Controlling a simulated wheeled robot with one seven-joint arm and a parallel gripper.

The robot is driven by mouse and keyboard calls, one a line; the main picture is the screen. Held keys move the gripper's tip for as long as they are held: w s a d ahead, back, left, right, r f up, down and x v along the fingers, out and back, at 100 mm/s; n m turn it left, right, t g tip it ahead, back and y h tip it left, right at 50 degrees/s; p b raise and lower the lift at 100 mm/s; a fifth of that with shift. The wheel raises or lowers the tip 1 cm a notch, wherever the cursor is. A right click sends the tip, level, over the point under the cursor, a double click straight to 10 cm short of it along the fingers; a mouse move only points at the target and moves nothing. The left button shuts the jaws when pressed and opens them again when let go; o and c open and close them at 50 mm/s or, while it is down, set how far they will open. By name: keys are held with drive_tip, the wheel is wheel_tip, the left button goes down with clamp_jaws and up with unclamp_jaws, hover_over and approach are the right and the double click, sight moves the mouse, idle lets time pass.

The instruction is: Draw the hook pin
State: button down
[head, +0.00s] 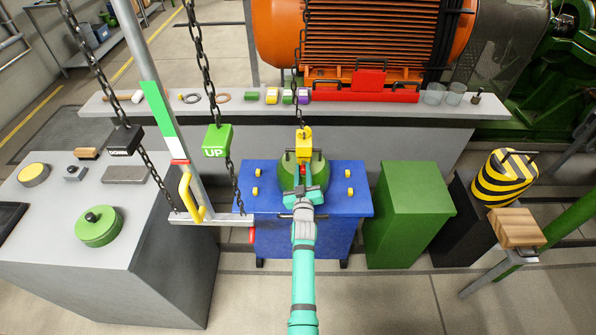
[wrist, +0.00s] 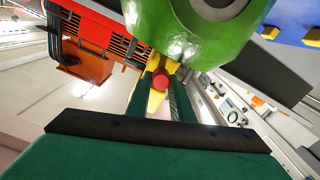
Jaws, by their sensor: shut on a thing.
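My gripper (head: 302,190) reaches over the blue stand, in front of the yellow hook block (head: 304,140) that hangs on a chain. In the wrist view my gripper (wrist: 160,88) is shut on a red, round-ended pin (wrist: 160,79), which I take to be the hook pin. Yellow parts show right around the pin there. A rounded green casing (head: 318,174) sits on the blue stand (head: 350,206) under the hook. It fills the top of the wrist view (wrist: 205,30). How far the pin sits in the hook is hidden.
Chains with a black DOWN block (head: 124,140) and a green UP block (head: 217,140) hang at left. A grey post with a yellow handle (head: 190,195) stands left of the stand. A green box (head: 412,205) is at right. The grey shelf behind holds several small parts.

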sight(304, 172)
drive_tip(key=s, duration=0.1)
drive_tip(key=s+f, duration=0.1)
drive_tip(key=s, duration=0.3)
drive_tip(key=shift+d+f, duration=0.15)
drive_tip(key=shift+d, duration=0.1)
drive_tip(key=shift+s, duration=0.55)
drive_tip(key=c, duration=1.5)
unclamp_jaws()
drive_tip(key=shift+r, duration=0.2)
drive_tip(key=shift+c, duration=0.2)
drive_tip(key=shift+a+r, duration=0.1)
drive_tip(key=s, duration=1)
drive_tip(key=shift+s, duration=0.35)
